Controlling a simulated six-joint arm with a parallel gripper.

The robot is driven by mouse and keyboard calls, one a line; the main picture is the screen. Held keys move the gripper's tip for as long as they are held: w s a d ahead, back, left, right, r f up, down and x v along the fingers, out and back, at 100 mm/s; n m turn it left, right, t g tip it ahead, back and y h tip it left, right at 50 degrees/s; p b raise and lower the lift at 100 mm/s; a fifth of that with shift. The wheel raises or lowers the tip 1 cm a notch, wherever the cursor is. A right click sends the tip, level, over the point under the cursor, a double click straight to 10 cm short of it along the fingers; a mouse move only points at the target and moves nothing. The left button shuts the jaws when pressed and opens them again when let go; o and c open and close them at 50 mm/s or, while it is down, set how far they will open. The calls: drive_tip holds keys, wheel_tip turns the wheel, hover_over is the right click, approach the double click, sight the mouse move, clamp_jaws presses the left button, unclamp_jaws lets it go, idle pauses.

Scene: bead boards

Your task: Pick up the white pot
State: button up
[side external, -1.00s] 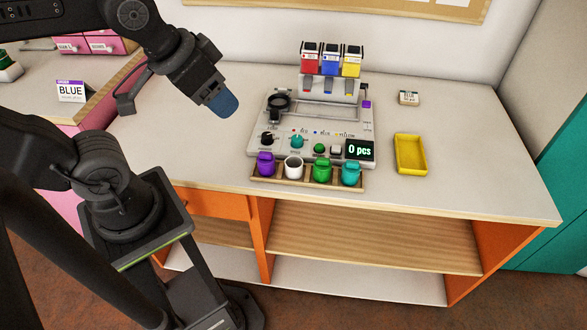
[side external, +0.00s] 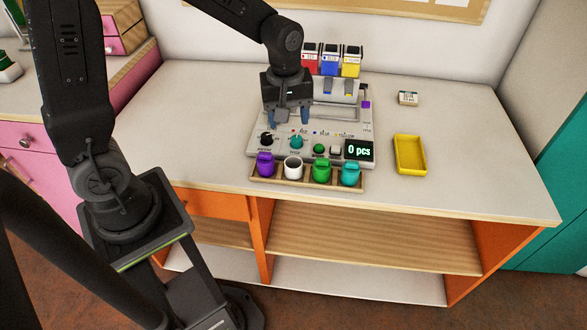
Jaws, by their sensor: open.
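The white pot (side external: 293,168) stands upright in the wooden tray (side external: 308,182) at the front of the grey machine. It is between a purple pot (side external: 266,164) on its left and a green pot (side external: 322,169) on its right. Its dark open top faces up. My gripper (side external: 288,118) points down above the left part of the machine, behind and above the white pot. Its blue-tipped fingers are apart, with nothing visible between them. It does not touch the pot.
A teal pot (side external: 351,172) fills the tray's right end. The machine (side external: 330,135) has knobs and a "0 pcs" display (side external: 359,150) close behind the pots. Red, blue and yellow hoppers (side external: 331,60) rise at its back. A yellow tray (side external: 410,154) lies right. The left tabletop is clear.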

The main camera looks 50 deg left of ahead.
sight(293, 166)
drive_tip(key=shift+n+g, duration=0.3)
drive_tip(key=shift+n, duration=0.4)
drive_tip(key=f, duration=0.5)
drive_tip(key=w+f, duration=0.1)
drive_tip(key=f, duration=1)
drive_tip(key=shift+w+f, duration=0.15)
drive_tip(key=shift+w, duration=0.05)
